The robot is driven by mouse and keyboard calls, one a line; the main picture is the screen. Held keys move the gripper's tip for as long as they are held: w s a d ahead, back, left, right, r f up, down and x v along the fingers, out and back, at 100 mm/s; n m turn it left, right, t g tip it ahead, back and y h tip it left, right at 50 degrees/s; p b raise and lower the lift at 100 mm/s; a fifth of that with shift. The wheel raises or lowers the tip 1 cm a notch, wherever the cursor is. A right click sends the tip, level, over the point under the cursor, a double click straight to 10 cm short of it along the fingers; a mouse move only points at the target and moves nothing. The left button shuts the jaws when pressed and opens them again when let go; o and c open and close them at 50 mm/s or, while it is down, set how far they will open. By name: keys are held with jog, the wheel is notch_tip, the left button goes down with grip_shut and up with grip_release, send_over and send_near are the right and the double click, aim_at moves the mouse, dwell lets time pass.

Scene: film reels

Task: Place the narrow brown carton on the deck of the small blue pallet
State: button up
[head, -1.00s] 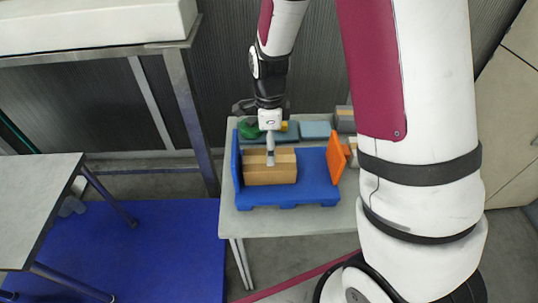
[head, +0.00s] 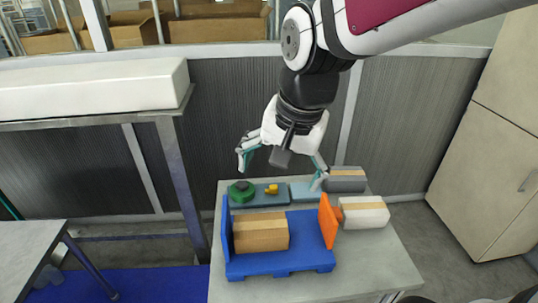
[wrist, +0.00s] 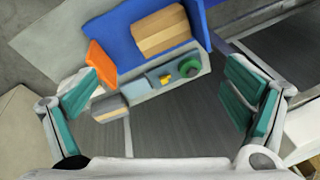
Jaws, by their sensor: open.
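The narrow brown carton (head: 260,232) lies on the deck of the small blue pallet (head: 310,258), towards its left side, beside the upright blue end wall. In the wrist view the carton (wrist: 161,31) also rests on the pallet (wrist: 112,35). My gripper (head: 281,172) is open and empty. It is raised above the far side of the table, behind the pallet and apart from the carton. Its spread fingers (wrist: 160,108) frame the wrist view, with nothing between them held.
An orange panel (head: 328,221) stands at the pallet's right end. A white-grey box (head: 364,214) and a dark grey box (head: 346,180) are on the table (head: 385,262) to the right. A green round item (head: 241,191) and a small yellow piece (head: 271,189) sit behind the pallet.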

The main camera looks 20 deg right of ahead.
jog(key=s+r+n+t, duration=0.2)
jog(key=s+r+n, duration=0.2)
jog(key=s+n, duration=0.4)
jog(key=shift+s+d, duration=0.2)
jog(key=shift+s, duration=0.45)
